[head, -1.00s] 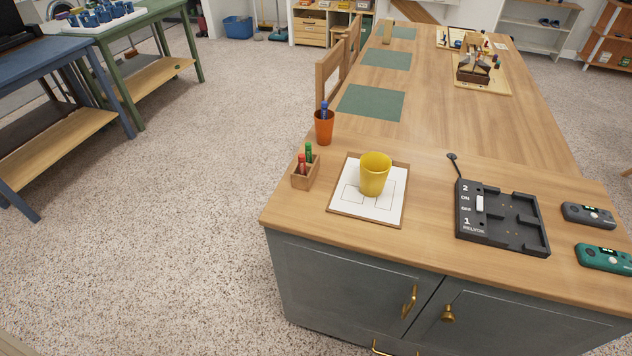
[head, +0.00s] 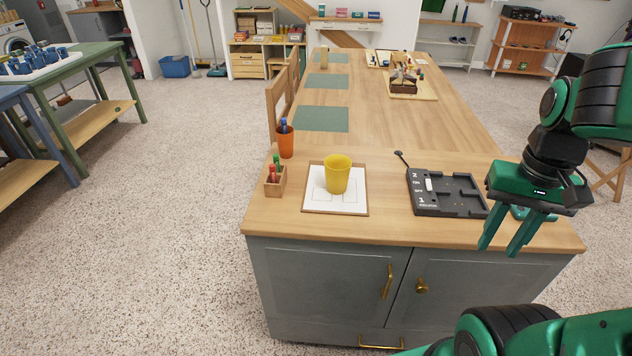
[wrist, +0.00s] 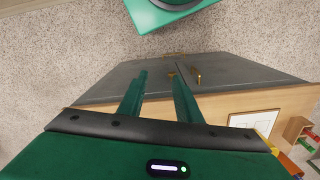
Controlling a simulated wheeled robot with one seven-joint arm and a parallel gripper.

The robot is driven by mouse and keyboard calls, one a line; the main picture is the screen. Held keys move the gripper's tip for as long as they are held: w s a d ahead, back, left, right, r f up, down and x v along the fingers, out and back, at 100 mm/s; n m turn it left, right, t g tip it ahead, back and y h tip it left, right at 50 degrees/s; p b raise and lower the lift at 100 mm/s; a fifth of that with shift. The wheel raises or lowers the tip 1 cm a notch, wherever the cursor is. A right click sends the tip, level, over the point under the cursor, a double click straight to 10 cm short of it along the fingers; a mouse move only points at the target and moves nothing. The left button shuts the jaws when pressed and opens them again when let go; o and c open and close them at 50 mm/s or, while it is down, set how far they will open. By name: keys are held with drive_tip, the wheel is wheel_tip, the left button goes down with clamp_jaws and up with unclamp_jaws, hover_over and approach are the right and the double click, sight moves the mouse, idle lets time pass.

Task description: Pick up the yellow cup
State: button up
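The yellow cup (head: 337,174) stands upright on a white sheet in a wooden frame (head: 336,203) on the near end of the long table. My gripper (head: 502,248) is in the head view at the right, in front of the table's right part, well to the right of the cup. Its two green fingers point down, apart, with nothing between them. In the wrist view the fingers (wrist: 157,90) also show apart and empty, with the cabinet front behind them. The white sheet (wrist: 252,122) shows at the right there; the cup is mostly hidden or cut off.
A black charger tray (head: 446,193) lies between the cup and my gripper. An orange cup with pens (head: 286,145) and a wooden marker holder (head: 275,182) stand left of the yellow cup.

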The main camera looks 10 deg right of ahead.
drive_tip(key=shift+a, duration=0.2)
drive_tip(key=shift+o, duration=0.6)
